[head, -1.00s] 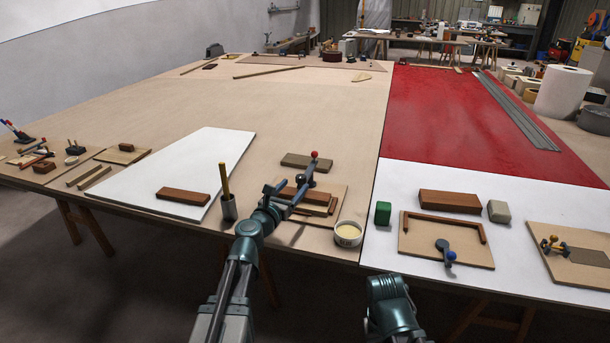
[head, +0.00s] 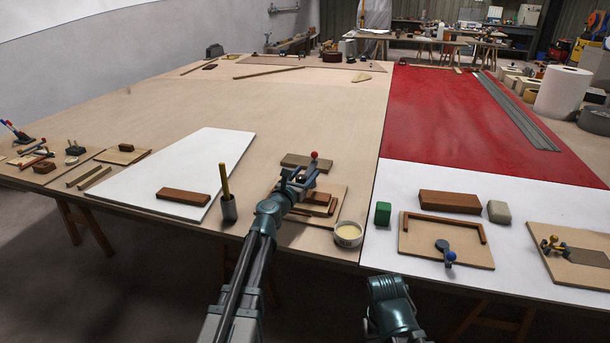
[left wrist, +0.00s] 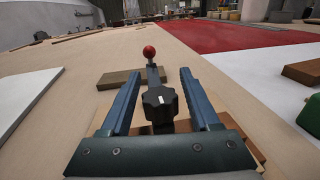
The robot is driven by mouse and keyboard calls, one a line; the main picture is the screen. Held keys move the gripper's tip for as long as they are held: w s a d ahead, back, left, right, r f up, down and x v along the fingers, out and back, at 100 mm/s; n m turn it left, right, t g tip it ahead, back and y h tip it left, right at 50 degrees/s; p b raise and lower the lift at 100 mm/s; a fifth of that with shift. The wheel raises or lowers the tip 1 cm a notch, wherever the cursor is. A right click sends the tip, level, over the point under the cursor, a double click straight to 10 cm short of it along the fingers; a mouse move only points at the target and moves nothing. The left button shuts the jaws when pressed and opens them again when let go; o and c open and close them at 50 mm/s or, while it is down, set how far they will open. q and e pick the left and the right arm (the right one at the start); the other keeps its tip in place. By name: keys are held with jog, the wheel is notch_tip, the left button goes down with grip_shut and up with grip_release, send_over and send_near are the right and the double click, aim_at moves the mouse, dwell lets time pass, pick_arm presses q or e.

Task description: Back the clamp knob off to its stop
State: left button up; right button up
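The clamp knob (left wrist: 160,104) is a black lobed knob with a white mark. In the left wrist view it lies between the two open blue fingers of my left gripper (left wrist: 160,82), with a gap on each side. Behind it stands the clamp's bar with a red ball (left wrist: 149,52) on top; the red ball also shows in the head view (head: 314,155). In the head view my left gripper (head: 300,177) reaches over the clamp's board (head: 336,197) and hides most of the knob. My right arm's wrist (head: 388,290) is at the bottom; its fingers are not visible.
Brown wood pieces (head: 318,201) lie on the clamp's board. A cup with a yellow stick (head: 228,208) stands to the left and a round tub (head: 348,234) to the right. A green block (head: 383,213) and a second board with a blue-ball clamp (head: 450,257) lie further right.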

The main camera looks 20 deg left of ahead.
aim_at(297, 177)
pick_arm(q)
grip_shut()
jog(key=shift+y, duration=0.3)
